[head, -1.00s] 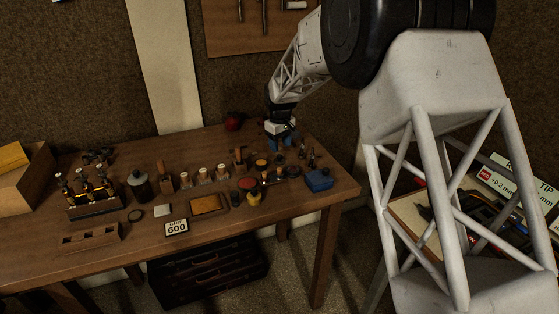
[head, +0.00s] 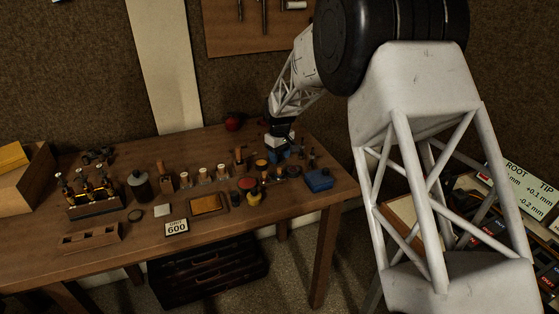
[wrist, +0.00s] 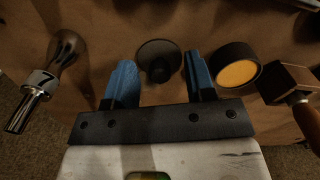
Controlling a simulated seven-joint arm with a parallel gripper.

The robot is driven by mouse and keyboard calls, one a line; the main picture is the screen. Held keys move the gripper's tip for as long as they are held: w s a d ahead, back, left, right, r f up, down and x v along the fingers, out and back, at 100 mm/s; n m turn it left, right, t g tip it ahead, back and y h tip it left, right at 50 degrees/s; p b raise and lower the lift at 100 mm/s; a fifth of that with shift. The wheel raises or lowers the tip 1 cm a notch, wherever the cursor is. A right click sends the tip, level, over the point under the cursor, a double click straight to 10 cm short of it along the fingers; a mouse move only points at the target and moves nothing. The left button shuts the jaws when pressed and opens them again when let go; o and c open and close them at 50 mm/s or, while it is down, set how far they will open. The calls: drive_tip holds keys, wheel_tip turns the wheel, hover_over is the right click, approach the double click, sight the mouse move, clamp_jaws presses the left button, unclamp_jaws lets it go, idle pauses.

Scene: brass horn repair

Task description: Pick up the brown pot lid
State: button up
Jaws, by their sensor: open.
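The pot lid (wrist: 150,48) is a dark, brownish disc with a round knob on top. In the wrist view it lies on the wooden bench at the top centre, with its knob in line with the space between my blue fingers. My gripper (wrist: 160,78) is open and empty, one finger to each side of the knob. In the head view my gripper (head: 280,154) is low over the back right of the bench, and I cannot clearly make out the lid there. Beside the right finger stands an open dark round pot (wrist: 236,68) with yellow-orange contents.
A metal tool with a wooden handle (wrist: 60,65) lies left of my gripper. A wooden-handled block tool (wrist: 298,92) is to the right. In the head view a blue box (head: 319,181) stands near the bench's right edge, and several small jars and tools crowd nearby.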

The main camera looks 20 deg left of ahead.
sight(280, 156)
clamp_jaws()
idle(0.3)
drive_tip(key=shift+r, duration=0.1)
wheel_tip(280, 156, up, 10)
idle(0.8)
idle(0.5)
drive_tip(key=s+a+f, duration=0.1)
drive_tip(key=s+a, duration=0.3)
drive_tip(key=s, duration=0.2)
drive_tip(key=shift+a, duration=0.3)
